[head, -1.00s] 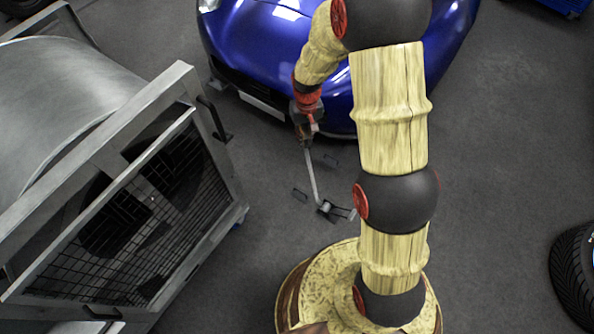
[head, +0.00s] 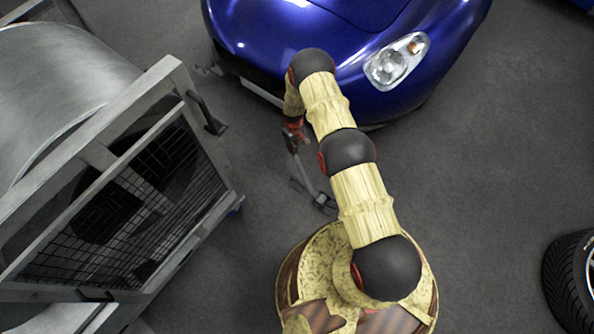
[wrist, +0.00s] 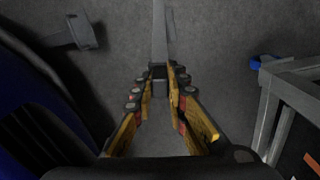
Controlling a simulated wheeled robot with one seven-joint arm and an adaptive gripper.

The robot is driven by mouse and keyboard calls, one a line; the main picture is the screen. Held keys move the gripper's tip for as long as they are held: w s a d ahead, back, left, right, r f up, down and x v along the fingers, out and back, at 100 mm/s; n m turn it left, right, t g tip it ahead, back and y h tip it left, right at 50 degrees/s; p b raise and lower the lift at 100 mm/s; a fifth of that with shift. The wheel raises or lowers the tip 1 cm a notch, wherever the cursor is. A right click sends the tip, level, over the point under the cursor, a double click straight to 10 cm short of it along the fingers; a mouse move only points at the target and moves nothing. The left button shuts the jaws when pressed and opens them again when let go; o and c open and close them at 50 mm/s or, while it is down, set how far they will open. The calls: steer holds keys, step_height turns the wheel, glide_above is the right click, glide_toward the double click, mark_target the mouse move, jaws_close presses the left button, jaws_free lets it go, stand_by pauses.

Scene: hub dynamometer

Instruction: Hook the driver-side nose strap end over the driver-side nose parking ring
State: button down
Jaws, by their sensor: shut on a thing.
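My gripper (head: 294,136) is below the blue car's nose in the head view, partly under my arm. In the wrist view, its yellow-and-dark fingers (wrist: 159,78) are shut on a grey strap (wrist: 160,32), which runs away from the fingertips. In the head view the strap (head: 302,172) slants from the gripper down to a small dark fitting (head: 322,201) on the floor. The strap end between the fingers is mostly hidden. A dark bracket-like piece (wrist: 80,33) lies on the floor at upper left in the wrist view. I cannot clearly identify the parking ring.
The blue car (head: 300,35) stands ahead. A metal-framed dynamometer with mesh guard (head: 130,205) fills the left side; a metal frame (wrist: 285,95) with a blue part is at the right in the wrist view. A tyre (head: 570,280) lies at far right. Floor right of my base is open.

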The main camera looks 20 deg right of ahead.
steer(key=shift+s+f+n+b, duration=0.4)
steer(key=shift+s+f, duration=0.4)
steer(key=shift+f, duration=2.8)
steer(key=shift+s+f+n+b, duration=0.35)
steer(key=shift+s+f, duration=0.5)
steer(key=shift+f, duration=2.7)
steer(key=shift+s+f+n+b, duration=0.25)
steer(key=shift+s+f+b, duration=0.45)
steer(key=shift+f, duration=2.9)
steer(key=shift+s+f, duration=0.2)
steer(key=shift+f, duration=0.35)
steer(key=shift+f, duration=0.35)
steer(key=shift+f, duration=0.3)
steer(key=shift+f, duration=0.35)
steer(key=shift+f, duration=0.2)
steer(key=c, duration=1.7)
jaws_free()
